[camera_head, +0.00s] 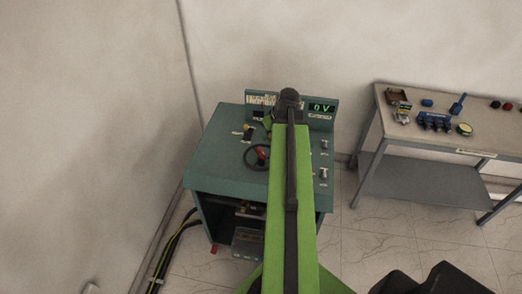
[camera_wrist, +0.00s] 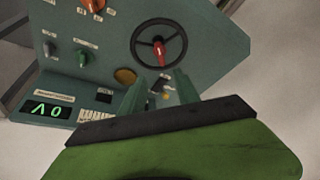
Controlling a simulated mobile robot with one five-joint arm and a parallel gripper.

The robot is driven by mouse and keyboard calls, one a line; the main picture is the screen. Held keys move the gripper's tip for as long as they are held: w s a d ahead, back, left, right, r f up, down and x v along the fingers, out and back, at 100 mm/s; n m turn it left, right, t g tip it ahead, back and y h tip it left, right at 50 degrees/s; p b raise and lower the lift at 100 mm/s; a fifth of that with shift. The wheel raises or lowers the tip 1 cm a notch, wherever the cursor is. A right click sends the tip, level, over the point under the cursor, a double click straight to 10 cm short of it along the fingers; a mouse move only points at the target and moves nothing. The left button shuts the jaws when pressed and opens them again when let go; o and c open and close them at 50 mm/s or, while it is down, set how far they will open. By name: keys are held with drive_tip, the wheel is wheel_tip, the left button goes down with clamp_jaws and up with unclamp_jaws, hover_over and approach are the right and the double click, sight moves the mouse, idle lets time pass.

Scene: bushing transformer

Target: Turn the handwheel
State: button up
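The handwheel (camera_wrist: 181,34) is a dark ring with spokes and a red part at its hub, mounted on the top panel of the teal console. In the head view the handwheel (camera_head: 246,158) is left of my green arm, which partly covers its right side. My gripper (camera_wrist: 157,88) shows two teal-green fingers spread apart in the wrist view, with nothing between them but panel seen behind. The fingers appear below the wheel in that view and do not surround its rim. In the head view my arm's end mostly hides the gripper.
The teal console (camera_head: 212,165) carries a lit display (camera_head: 321,107) reading 0 V, plus knobs and switches. A workbench (camera_head: 430,140) with small blue parts stands at the right. Walls rise behind and left. Dark cables (camera_head: 172,245) run along the floor at left.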

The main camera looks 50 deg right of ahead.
sight(262, 151)
drive_tip(key=b+x, duration=1.5)
drive_tip(key=x, duration=0.2)
drive_tip(key=shift+f, duration=0.2)
drive_tip(key=shift+r, duration=0.1)
clamp_jaws()
idle(0.4)
